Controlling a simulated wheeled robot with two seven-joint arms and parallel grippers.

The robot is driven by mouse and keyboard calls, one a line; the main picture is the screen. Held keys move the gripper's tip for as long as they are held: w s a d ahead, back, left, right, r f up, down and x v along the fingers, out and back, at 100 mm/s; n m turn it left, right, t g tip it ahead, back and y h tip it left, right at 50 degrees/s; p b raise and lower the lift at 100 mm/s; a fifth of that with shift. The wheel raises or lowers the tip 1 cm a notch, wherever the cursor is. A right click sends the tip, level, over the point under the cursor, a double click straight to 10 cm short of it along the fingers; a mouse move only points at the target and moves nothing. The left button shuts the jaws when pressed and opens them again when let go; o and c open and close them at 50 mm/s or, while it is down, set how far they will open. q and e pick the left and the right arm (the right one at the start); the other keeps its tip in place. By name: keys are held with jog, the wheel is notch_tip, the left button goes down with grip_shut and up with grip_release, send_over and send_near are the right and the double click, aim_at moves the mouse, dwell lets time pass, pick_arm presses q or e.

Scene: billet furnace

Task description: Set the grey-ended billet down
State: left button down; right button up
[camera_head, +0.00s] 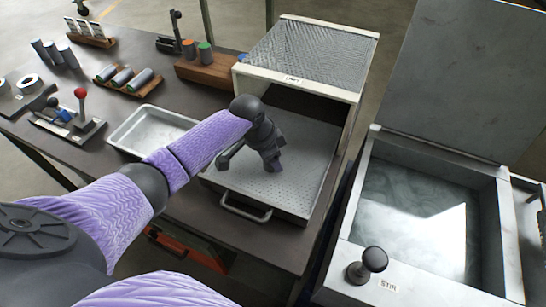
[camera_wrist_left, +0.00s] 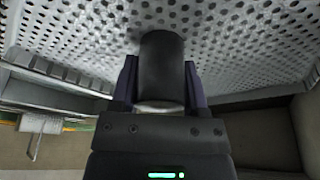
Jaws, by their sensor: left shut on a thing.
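My left gripper (camera_head: 272,165) is over the perforated tray (camera_head: 302,183) that sticks out from the furnace box (camera_head: 312,50). In the left wrist view its two fingers (camera_wrist_left: 160,85) are shut on a dark cylindrical billet (camera_wrist_left: 161,60). The billet's far end is at or very near the perforated surface (camera_wrist_left: 235,42); I cannot tell whether it touches. A paler end shows between the fingers near the palm. In the head view the gripper hides the billet. My right gripper is out of view.
A shallow metal pan (camera_head: 124,138) lies left of the perforated tray. Wooden racks (camera_head: 150,88) with cylinders stand behind it, one bearing green- and orange-ended pieces (camera_head: 205,50). A red-knobbed lever (camera_head: 81,97) is at left. A liquid-filled tank (camera_head: 410,215) with a STIR knob (camera_head: 374,260) is at right.

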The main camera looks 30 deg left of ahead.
pick_arm(q)
jog(key=shift+c, duration=0.5)
grip_release()
jog(key=p+v, duration=0.4)
jog(key=v, duration=0.8)
jog(key=shift+p, duration=0.3)
